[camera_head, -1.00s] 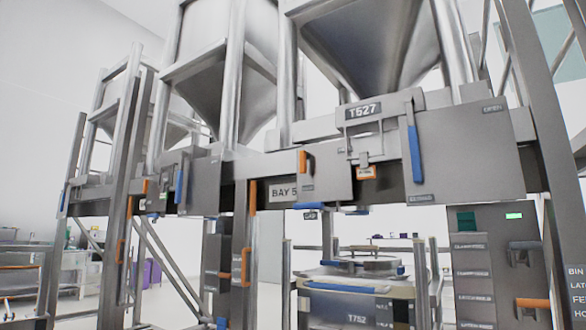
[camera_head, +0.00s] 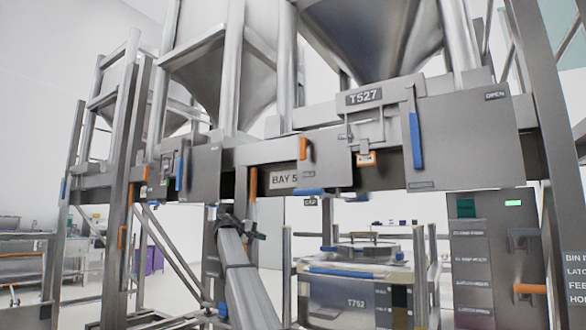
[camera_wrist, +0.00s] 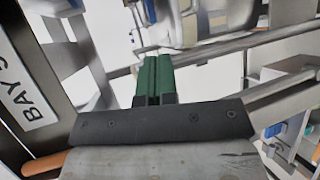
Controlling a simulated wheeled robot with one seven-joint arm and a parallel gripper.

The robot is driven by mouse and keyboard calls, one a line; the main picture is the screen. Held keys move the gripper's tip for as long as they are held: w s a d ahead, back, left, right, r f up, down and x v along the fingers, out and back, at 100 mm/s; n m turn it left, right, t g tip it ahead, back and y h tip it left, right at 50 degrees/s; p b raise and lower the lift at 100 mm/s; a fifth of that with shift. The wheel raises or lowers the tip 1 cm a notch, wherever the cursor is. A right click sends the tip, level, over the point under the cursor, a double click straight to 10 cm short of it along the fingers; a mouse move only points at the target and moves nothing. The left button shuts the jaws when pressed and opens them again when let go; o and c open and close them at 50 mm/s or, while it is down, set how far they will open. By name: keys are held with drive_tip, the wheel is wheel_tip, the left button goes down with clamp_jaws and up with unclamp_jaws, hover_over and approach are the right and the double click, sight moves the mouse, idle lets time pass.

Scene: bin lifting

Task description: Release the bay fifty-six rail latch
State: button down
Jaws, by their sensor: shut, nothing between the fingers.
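The bay sign (camera_head: 284,179) on the rail reads "BAY 5"; a plate hides the rest. It also shows, tilted, at the left of the wrist view (camera_wrist: 24,85). An orange handle (camera_head: 303,148) stands upright on the plate right of the sign, and another orange handle (camera_head: 253,190) is left of it. I cannot tell which one is the rail latch. My gripper (camera_wrist: 158,62) has green fingers, shut together and empty. In the head view it is below the rail, left of the sign, apart from both handles. An orange bar (camera_wrist: 45,163) shows at the wrist view's lower left.
Bin T527 (camera_head: 364,97) sits above the rail, with a long blue handle (camera_head: 415,140) beside its tag. Bin T752 (camera_head: 357,303) stands low behind the frame. Steel posts (camera_head: 236,70) and braces crowd the left. A panel (camera_head: 488,245) stands at the right.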

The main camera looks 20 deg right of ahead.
drive_tip(key=s+r+m+g+h, duration=0.1)
drive_tip(key=s+r+m+g, duration=0.1)
drive_tip(key=r, duration=1.5)
drive_tip(key=s+a+r+m+g+h, duration=0.1)
drive_tip(key=s+r+m+g+h, duration=0.1)
drive_tip(key=r, duration=1.6)
drive_tip(key=shift+s+r, duration=0.3)
drive_tip(key=shift+r, duration=0.05)
approach(305, 148)
drive_tip(key=w+d+f, duration=0.2)
drive_tip(key=w+d, duration=0.1)
drive_tip(key=d, duration=0.2)
drive_tip(key=shift+s+d, duration=0.3)
drive_tip(key=shift+s, duration=0.2)
drive_tip(key=shift+s+f+h, duration=0.15)
drive_tip(key=shift+h, duration=0.15)
